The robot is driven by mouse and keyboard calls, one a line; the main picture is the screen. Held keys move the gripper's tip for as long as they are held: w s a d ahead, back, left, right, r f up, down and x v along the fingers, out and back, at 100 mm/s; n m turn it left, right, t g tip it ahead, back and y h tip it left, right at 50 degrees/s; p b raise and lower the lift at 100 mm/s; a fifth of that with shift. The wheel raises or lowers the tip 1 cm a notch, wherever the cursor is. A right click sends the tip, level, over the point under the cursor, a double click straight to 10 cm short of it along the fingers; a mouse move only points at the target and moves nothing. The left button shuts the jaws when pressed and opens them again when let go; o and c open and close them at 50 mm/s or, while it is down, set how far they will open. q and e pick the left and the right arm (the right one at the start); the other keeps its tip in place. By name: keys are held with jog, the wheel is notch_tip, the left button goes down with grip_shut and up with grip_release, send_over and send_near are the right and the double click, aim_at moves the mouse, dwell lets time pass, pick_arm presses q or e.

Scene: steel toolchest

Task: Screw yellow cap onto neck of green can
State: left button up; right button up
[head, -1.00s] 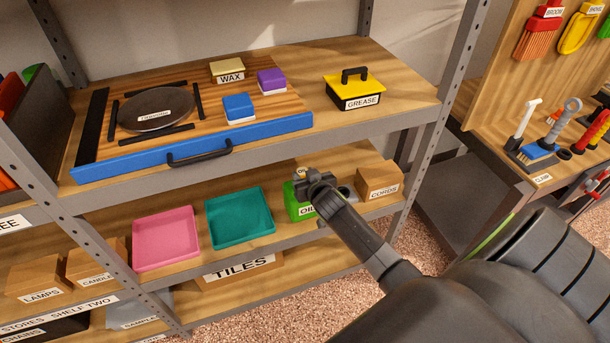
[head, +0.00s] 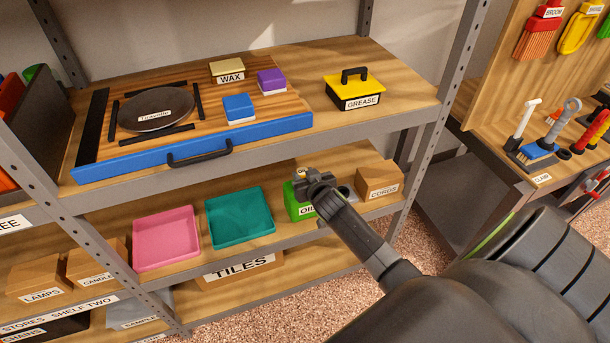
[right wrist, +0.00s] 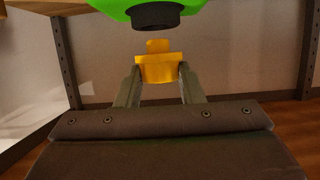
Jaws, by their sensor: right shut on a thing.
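The green can (head: 299,208), labelled OIL, stands on the middle shelf, partly hidden behind my right gripper (head: 308,178). In the right wrist view the green can (right wrist: 150,5) shows at the top edge with its dark neck (right wrist: 156,17) facing the cap. The yellow cap (right wrist: 159,69) is between the two fingers of my right gripper (right wrist: 159,76), which is shut on it. A small gap shows between the cap and the neck, so they look apart. The cap is roughly in line with the neck, slightly to its right. My left gripper is in neither view.
A teal tray (head: 269,236) and a pink tray (head: 138,251) lie left of the can. The CORDS box (head: 379,180) stands close on its right. The upper shelf (head: 330,122) overhangs behind, holding the GREASE box (head: 355,92). A shelf post (head: 432,130) rises at the right.

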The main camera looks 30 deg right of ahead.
jog(key=shift+f+b, duration=1.05)
jog(key=shift+f, duration=0.15)
jog(key=o, duration=1.3)
jog(key=shift+c, duration=0.2)
jog(key=shift+s, duration=0.1)
jog(key=p+v, duration=0.1)
jog(key=v, duration=1.6)
jog(key=shift+s, duration=0.1)
